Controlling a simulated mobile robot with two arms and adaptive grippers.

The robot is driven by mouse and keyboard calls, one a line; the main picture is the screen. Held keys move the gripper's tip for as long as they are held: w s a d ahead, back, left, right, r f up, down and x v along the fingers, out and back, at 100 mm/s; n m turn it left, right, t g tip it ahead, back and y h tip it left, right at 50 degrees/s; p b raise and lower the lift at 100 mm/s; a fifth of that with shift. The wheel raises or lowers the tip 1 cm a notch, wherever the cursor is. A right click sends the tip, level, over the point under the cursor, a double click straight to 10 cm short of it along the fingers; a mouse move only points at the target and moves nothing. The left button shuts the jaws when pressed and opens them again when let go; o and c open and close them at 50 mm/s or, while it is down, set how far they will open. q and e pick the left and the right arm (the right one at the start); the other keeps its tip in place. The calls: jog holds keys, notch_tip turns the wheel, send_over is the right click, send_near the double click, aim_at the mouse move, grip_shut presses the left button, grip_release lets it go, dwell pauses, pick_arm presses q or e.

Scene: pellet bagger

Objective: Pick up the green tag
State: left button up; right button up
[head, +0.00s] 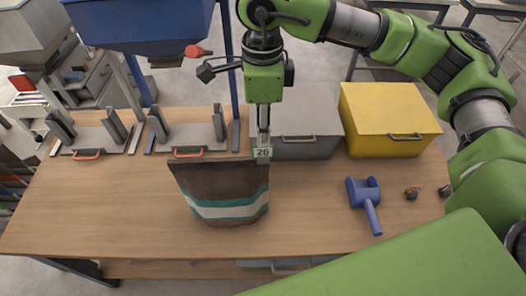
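The green tag (263,153) is a small white card with a green edge and a dark number that looks like 20. It shows in the head view in front of the upper right part of a brown bag with teal and white stripes (225,209). My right gripper (264,143) points straight down, its fingertips at the tag's upper edge. Its fingers look close together, seen nearly edge-on, so whether they grip the tag is unclear. Whether the tag touches the bag is also unclear. My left gripper is not in view.
A grey box (308,148) and a yellow box (388,115) stand behind to the right. A blue scoop (366,202) and small dark pieces (412,193) lie at right. A blue hopper (140,25) stands over grey holders (190,137). The wooden table (110,215) is clear at front left.

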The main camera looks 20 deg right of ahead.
aim_at(263, 155)
jog(key=shift+f, duration=0.7)
jog(key=shift+f+p, duration=0.2)
jog(key=shift+p, duration=0.25)
notch_tip(263, 155, down, 4)
jog(key=p, duration=0.3)
jog(key=shift+s, duration=0.1)
jog(key=shift+d+f, duration=0.1)
jog(key=shift+f, duration=0.3)
grip_shut()
